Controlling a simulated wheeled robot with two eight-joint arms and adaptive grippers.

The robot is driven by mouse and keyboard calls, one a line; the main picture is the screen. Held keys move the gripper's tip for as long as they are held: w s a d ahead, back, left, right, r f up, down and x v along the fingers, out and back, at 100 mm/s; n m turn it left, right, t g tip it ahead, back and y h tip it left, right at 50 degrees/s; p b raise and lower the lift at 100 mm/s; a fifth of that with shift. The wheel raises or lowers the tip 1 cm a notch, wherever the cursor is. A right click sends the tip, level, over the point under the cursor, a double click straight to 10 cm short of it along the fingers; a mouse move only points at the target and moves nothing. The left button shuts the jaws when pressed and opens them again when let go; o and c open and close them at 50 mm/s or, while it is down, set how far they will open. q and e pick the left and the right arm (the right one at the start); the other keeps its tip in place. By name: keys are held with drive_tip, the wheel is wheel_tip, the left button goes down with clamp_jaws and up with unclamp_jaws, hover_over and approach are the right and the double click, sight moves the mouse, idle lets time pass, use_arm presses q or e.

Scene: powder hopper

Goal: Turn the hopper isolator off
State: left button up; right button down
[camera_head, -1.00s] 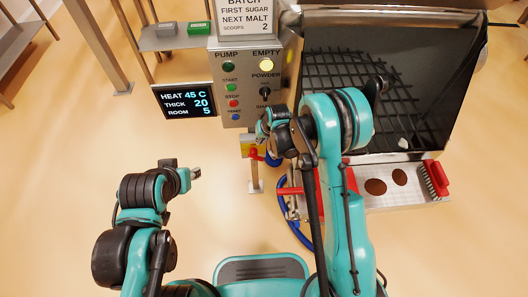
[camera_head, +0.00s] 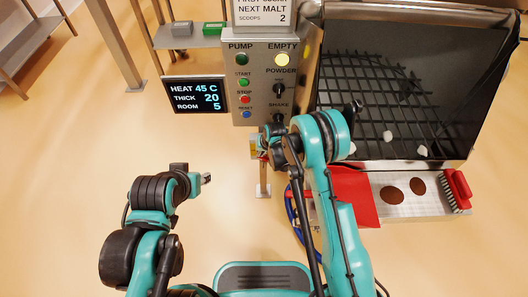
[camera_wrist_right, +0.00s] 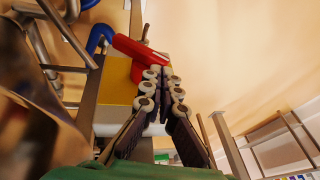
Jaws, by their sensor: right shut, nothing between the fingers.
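The hopper isolator is a yellow-faced box (camera_head: 253,148) on a post below the control panel, mostly hidden behind my right gripper in the head view. In the right wrist view its yellow plate (camera_wrist_right: 117,88) and red handle (camera_wrist_right: 138,50) show, with the handle slanting from upper left toward the fingers. My right gripper (camera_wrist_right: 163,78) is shut and empty, its fingertips close beside the handle; contact cannot be told. In the head view the right gripper (camera_head: 268,147) is partly hidden by its own wrist. My left gripper (camera_head: 207,178) is away over open floor; its jaw state is unclear.
The control panel (camera_head: 240,112) with lamps, buttons and knobs stands above the isolator. A display (camera_head: 196,95) is left of it. A blue hose (camera_head: 294,215) hangs below.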

drive_tip(key=shift+a+f+h, duration=0.15)
drive_tip(key=shift+a+h, duration=0.5)
drive_tip(key=shift+h, duration=0.45)
idle(0.3)
drive_tip(key=shift+a+f+h, duration=0.1)
drive_tip(key=shift+a+h, duration=0.1)
drive_tip(key=shift+h, duration=0.2)
drive_tip(key=shift+a+f+n+h, duration=0.4)
drive_tip(key=shift+a+h, duration=0.15)
drive_tip(key=shift+h, duration=0.65)
drive_tip(key=shift+a+f, duration=0.1)
drive_tip(key=shift+a, duration=0.05)
